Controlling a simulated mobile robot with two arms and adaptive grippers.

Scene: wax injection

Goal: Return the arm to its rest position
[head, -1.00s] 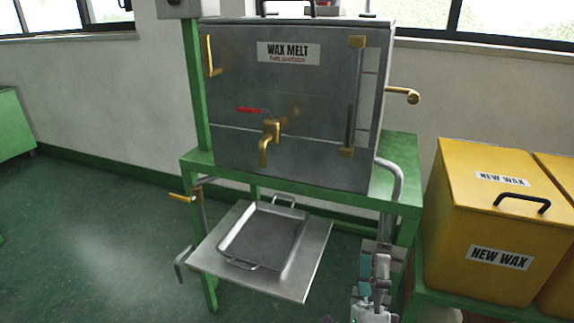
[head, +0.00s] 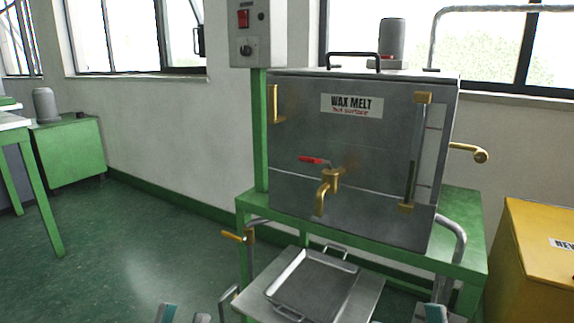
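Only the tips of my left gripper (head: 183,316) show at the bottom edge of the head view, left of the stand. One teal-padded finger and one grey finger show with a gap between them and nothing seen in it. A small part of my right gripper (head: 434,313) shows at the bottom edge, in front of the stand's right side. Its fingers are mostly cut off, so I cannot tell its opening. Both arms are otherwise out of view.
The wax melt tank (head: 350,150), with a brass tap (head: 326,190), stands on a green stand (head: 465,225). A metal tray (head: 312,285) sits on the shelf below. A yellow wax bin (head: 535,255) is at right. Open floor (head: 130,240) lies left.

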